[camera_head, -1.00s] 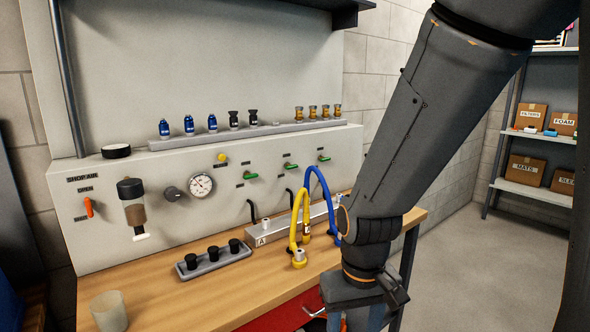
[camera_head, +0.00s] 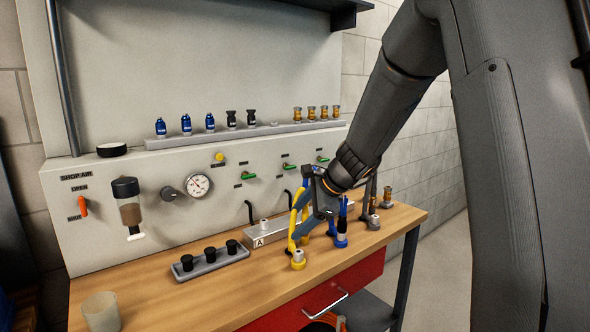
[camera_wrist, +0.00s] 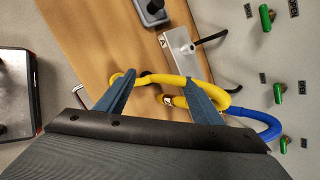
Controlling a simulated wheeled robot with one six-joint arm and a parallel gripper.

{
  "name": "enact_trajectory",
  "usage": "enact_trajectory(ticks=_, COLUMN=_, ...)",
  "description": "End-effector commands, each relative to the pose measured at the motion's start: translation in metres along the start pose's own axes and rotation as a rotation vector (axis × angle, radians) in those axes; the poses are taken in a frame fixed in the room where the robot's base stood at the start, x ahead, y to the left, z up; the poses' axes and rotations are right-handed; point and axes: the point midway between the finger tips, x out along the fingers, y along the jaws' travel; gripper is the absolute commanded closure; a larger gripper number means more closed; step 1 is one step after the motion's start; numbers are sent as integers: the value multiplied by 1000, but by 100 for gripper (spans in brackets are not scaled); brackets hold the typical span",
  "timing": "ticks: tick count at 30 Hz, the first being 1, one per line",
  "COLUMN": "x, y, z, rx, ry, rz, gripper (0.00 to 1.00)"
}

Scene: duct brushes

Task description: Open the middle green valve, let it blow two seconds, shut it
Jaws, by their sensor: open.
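Three green valve levers sit in a row on the grey panel. The middle green valve (camera_head: 289,166) shows in the head view just left of my forearm; it also shows in the wrist view (camera_wrist: 278,88) at right. Its lever lies roughly level in the head view. My gripper (camera_wrist: 160,77) is open, over the bench in front of the panel and below the valves. A looped yellow hose (camera_wrist: 155,79) passes between and under its fingers in the wrist view; I cannot tell if they touch. In the head view my gripper partly hides the yellow and blue hoses.
A metal manifold block (camera_head: 262,232) marked A stands on the bench behind the hoses. The blue hose (camera_wrist: 255,125) curves near the right finger. A gauge (camera_head: 198,185), an orange shop-air lever (camera_head: 83,206) and a tray of black fittings (camera_head: 210,262) are at left. The front bench surface is mostly clear.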

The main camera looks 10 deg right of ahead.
Motion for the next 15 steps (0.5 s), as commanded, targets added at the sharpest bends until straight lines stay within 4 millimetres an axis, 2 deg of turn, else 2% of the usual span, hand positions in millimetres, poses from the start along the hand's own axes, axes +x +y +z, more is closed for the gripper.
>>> enact_trajectory(ticks=1, x=5, y=-38, z=-4, rx=146, ry=-37, rz=-69, gripper=39)
enact_trajectory(ticks=3, x=5, y=-87, z=-8, rx=349, ry=-103, rz=-160, gripper=39)
enact_trajectory(ticks=7, x=-4, y=-162, z=-17, rx=657, ry=-235, rz=-290, gripper=39)
enact_trajectory(ticks=10, x=-12, y=-201, z=-24, rx=815, ry=-319, rz=-352, gripper=39)
enact_trajectory(ticks=12, x=-17, y=-217, z=-27, rx=883, ry=-360, rz=-377, gripper=39)
enact_trajectory(ticks=15, x=-19, y=-229, z=-28, rx=931, ry=-391, rz=-393, gripper=39)
